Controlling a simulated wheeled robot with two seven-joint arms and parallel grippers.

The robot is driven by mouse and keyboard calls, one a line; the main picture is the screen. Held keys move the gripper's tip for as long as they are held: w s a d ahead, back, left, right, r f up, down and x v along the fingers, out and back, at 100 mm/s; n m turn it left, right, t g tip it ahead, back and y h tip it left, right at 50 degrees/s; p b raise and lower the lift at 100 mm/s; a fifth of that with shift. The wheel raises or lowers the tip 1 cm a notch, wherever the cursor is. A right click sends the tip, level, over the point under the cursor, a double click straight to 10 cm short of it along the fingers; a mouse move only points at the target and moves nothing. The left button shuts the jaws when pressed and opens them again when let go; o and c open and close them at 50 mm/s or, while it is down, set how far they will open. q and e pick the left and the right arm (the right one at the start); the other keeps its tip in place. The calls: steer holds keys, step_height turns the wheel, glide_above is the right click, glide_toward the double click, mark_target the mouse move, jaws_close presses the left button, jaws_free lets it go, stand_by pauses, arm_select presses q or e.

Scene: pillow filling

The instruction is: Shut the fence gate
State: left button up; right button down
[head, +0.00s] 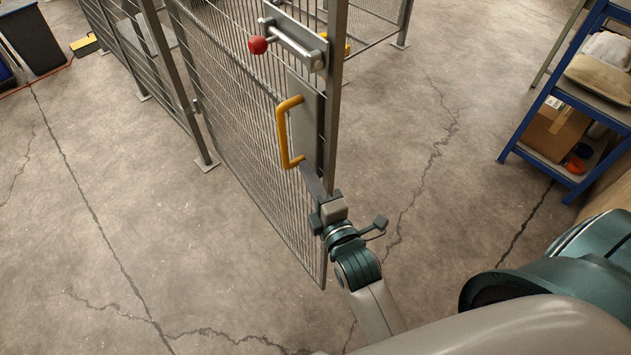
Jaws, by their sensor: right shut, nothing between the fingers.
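The fence gate (235,110) is a grey wire-mesh panel in a metal frame. It stands swung out at an angle toward me from the fence line. A yellow handle (284,132) sits on a grey plate near its free edge, with a metal bolt latch with a red knob (258,45) above it. My right gripper (314,182) is shut and empty, just below the handle at the gate's free edge post. I cannot tell whether its fingertips touch the gate. My left gripper is not in view.
Fixed fence panels (150,60) stand behind the gate at left. A blue shelf (590,100) with a cardboard box (553,128) and sacks stands at right. A dark bin (32,38) is at far left. The concrete floor on both sides of the gate is clear.

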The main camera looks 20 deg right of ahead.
steer(key=shift+w+p, duration=0.45)
steer(key=shift+w, duration=1.2)
steer(key=shift+d, duration=0.2)
